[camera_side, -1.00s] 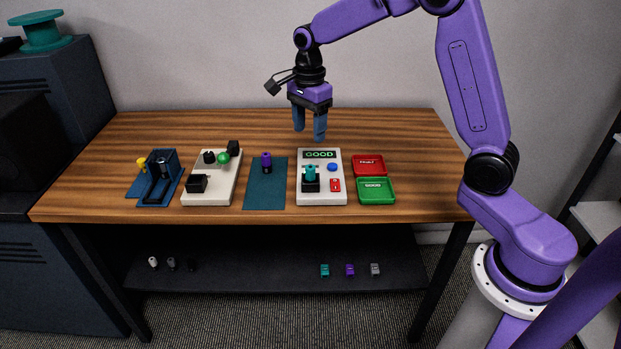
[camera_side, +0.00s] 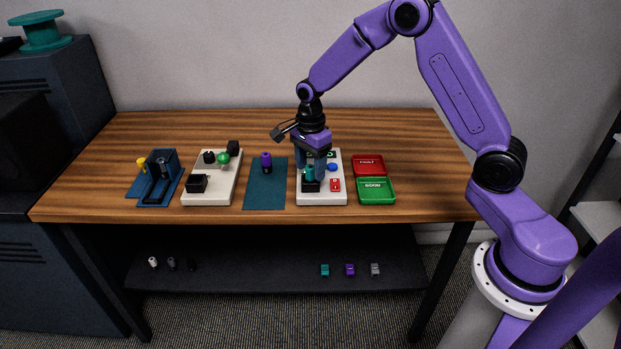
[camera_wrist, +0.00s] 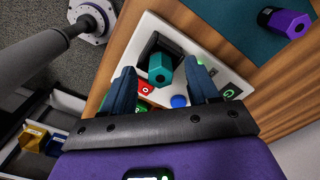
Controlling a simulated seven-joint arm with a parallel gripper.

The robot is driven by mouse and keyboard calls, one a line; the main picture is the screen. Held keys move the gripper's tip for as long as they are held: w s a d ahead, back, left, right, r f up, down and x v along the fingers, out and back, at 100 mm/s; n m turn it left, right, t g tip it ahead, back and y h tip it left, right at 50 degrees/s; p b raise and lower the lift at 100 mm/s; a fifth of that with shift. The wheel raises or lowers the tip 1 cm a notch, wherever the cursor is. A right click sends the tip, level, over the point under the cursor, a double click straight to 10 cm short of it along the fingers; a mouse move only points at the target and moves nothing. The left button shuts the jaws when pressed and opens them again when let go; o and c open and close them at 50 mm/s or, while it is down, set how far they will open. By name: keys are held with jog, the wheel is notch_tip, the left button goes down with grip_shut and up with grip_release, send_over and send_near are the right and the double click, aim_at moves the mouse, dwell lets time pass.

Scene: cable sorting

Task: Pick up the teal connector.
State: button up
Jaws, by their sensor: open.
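The teal connector (camera_side: 308,174) stands upright in the black socket (camera_side: 310,186) of the white tester (camera_side: 337,198). The connector also shows in the wrist view (camera_wrist: 160,69) as a teal hexagonal piece with a hole in its end. My gripper (camera_side: 311,172) is open and lowered over the tester, its blue fingers around the connector in the side view. In the wrist view my gripper (camera_wrist: 160,68) has one finger on each side of the connector, with gaps visible. Part of the connector and the tester's display are hidden behind the fingers in the side view.
A purple connector (camera_side: 266,161) stands on the teal mat (camera_side: 265,190) to the left. Red (camera_side: 369,165) and green (camera_side: 376,190) trays lie right of the tester. The tester has a blue button (camera_side: 332,167) and a red switch (camera_side: 336,185). The table's back strip is clear.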

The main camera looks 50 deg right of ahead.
grip_shut()
